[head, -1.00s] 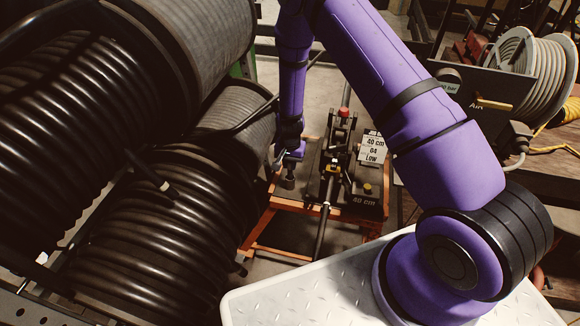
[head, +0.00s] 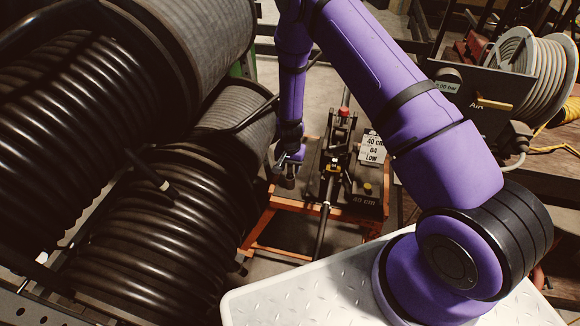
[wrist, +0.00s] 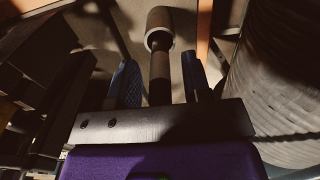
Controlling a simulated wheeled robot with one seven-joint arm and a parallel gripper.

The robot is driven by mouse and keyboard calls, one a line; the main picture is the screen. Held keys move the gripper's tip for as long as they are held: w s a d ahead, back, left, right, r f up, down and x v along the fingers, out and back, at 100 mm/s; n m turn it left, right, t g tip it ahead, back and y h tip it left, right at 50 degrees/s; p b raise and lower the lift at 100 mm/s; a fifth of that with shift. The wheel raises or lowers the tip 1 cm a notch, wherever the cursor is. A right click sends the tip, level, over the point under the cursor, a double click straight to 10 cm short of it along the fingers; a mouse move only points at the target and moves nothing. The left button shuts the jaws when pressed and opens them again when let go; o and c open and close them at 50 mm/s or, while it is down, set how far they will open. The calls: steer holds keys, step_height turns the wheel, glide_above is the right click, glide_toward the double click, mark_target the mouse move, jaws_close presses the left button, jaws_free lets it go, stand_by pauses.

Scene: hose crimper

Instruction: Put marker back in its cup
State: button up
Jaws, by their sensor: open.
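My gripper (wrist: 160,85) is open, with its two blue-lined fingers on either side of a dark, slim shaft that looks like the marker (wrist: 160,72). The marker's far end runs into a dark grey cup (wrist: 159,30) with a paler rim. The fingers look apart from the shaft, though shadow makes contact hard to judge. In the head view my gripper (head: 285,164) is low over the left side of the crimper stand, with the dark cup (head: 287,181) just below it. The marker is mostly hidden there.
The crimper bench (head: 352,190) with its orange frame is right of my gripper. Large black hose coils (head: 150,235) fill the left side, close to my gripper. A hose reel (head: 535,75) is at the far right.

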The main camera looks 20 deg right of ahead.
step_height(320, 180, up, 30)
steer(key=s+n+t, duration=0.1)
steer(key=s+n, duration=0.1)
steer(key=s+d+r+n+t+y, duration=0.1)
steer(key=s+r, duration=0.3)
steer(key=r, duration=0.3)
steer(key=s+d+r+t, duration=0.1)
steer(key=s+d+r, duration=0.15)
steer(key=r, duration=0.45)
steer(key=s+d+r+n, duration=0.1)
steer(key=s+r, duration=0.3)
steer(key=s, duration=0.4)
steer(key=s+d+r+n+t, duration=0.1)
steer(key=s+r, duration=0.3)
steer(key=s, duration=0.4)
steer(key=s+d+r+n+t+h, duration=0.1)
steer(key=s+r, duration=0.3)
steer(key=s, duration=0.4)
steer(key=shift+s+d+r+n, duration=0.2)
steer(key=shift+s+r+n, duration=0.1)
steer(key=shift+n, duration=0.1)
